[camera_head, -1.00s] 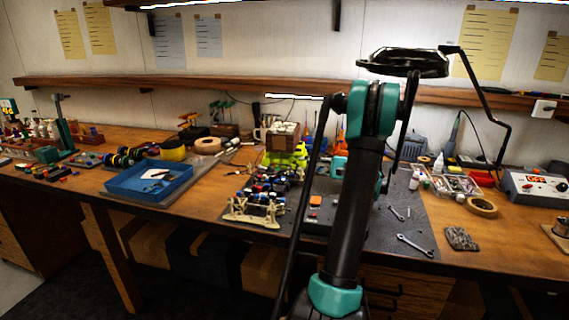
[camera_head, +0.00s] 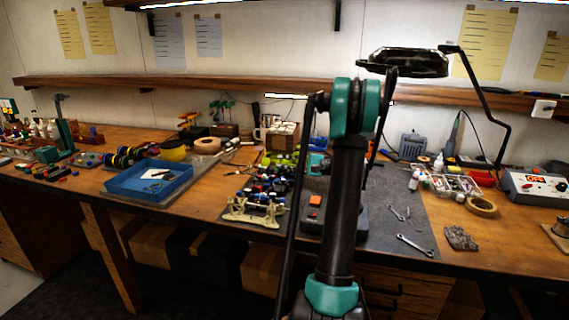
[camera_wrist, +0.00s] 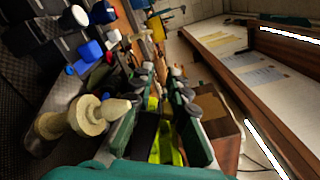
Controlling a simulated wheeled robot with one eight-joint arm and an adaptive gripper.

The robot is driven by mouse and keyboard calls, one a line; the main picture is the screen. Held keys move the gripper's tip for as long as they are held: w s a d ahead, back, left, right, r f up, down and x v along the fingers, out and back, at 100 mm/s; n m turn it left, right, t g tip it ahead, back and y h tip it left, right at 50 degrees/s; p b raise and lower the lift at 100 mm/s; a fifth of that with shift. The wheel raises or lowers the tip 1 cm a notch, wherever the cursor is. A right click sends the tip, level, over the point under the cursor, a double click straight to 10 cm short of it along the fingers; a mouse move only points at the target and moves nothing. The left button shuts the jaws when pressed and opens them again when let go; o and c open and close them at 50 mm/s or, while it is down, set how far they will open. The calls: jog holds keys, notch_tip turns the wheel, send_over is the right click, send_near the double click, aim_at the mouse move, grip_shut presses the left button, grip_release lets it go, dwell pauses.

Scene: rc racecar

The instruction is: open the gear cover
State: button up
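The partly built racecar chassis (camera_head: 252,212) stands on the dark mat at the bench's front, with cream, black, blue and red parts. Its cream end parts (camera_wrist: 85,118) show large at the left of the wrist view, and blue and red parts at the top left. I cannot pick out the gear cover. My gripper (camera_wrist: 163,78) points over the bench, its two green fingers apart. Nothing is clearly held. A yellow-green object (camera_wrist: 164,142) shows between the fingers, seemingly beyond them. In the head view my arm hides most of the gripper; a teal part (camera_head: 318,164) shows beside the chassis.
A blue tray (camera_head: 148,182) lies left of the chassis. A wooden box (camera_head: 281,134) stands behind it, also close at the right in the wrist view (camera_wrist: 215,125). Wrenches (camera_head: 415,246) lie on the mat at right. A lamp (camera_head: 408,62) hangs above.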

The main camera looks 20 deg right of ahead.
aim_at(288, 149)
grip_shut()
jog(key=shift+w+d+r+m, duration=0.1)
jog(key=shift+r+m, duration=0.05)
jog(key=shift+m, duration=0.25)
dwell(0.4)
jog(key=shift+w+d+r+m, duration=0.15)
jog(key=shift+w+r+m, duration=0.1)
jog(key=shift+m, duration=0.35)
jog(key=shift+w+d+r+m, duration=0.1)
jog(key=shift+r+m, duration=0.15)
jog(key=shift+m, duration=0.35)
jog(key=m, duration=0.1)
jog(key=w+r+m, duration=0.1)
jog(key=shift+d+m, duration=0.35)
jog(key=shift+m, duration=0.05)
jog(key=m, duration=0.1)
jog(key=w+d+m, duration=0.1)
jog(key=m, duration=0.1)
jog(key=shift+w+r, duration=0.2)
jog(key=shift+r, duration=0.1)
jog(key=shift+w+d+m, duration=0.2)
jog(key=shift+w+m, duration=0.15)
jog(key=shift+m, duration=0.4)
jog(key=shift+w+d+m, duration=0.2)
jog(key=shift+w+m, duration=0.1)
jog(key=shift+m, duration=0.45)
